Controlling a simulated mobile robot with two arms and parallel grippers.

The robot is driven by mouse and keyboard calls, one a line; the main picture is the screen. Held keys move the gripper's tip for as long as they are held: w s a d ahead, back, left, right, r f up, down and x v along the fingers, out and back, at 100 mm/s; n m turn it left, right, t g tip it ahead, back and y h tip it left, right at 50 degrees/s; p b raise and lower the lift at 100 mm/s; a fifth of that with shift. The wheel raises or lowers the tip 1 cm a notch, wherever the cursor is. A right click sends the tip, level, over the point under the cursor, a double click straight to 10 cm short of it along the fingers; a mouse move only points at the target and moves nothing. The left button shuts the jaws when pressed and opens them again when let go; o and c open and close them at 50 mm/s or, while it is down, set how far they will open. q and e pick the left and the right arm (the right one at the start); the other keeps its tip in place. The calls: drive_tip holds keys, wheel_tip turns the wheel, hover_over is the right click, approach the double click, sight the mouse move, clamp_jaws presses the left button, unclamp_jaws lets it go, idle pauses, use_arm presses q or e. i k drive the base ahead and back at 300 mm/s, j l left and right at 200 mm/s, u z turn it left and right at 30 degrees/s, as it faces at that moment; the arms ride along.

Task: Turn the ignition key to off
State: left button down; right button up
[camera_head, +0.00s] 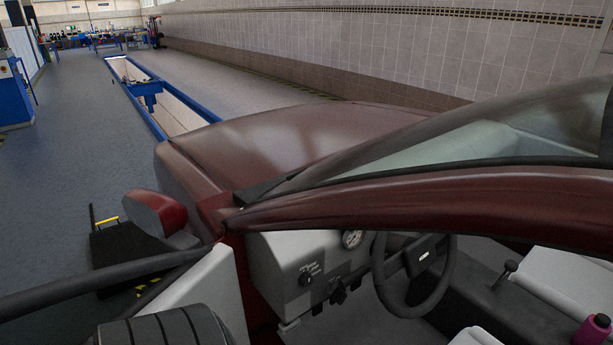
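The open side of a dark red car shows its grey dashboard (285,262) and black steering wheel (418,275). A dark knob (305,279) with small lettering beside it sits on the dashboard left of the wheel. A dark part (338,291), possibly the ignition switch with its key, sticks out between that knob and the wheel. It is too small to tell the key's shape or which position it is turned to. Neither of my grippers is in view.
The open door (195,290) is at the left, with the side mirror (158,215) beyond it. The roof pillar (420,197) crosses above the dashboard. A gear lever (505,274) and a pink bottle (593,331) are at the right. A blue-edged pit (150,88) lies beyond the car.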

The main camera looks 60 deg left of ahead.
sight(338, 295)
drive_tip(key=u, duration=1.45)
drive_tip(key=k+z, duration=0.15)
drive_tip(key=z, duration=0.15)
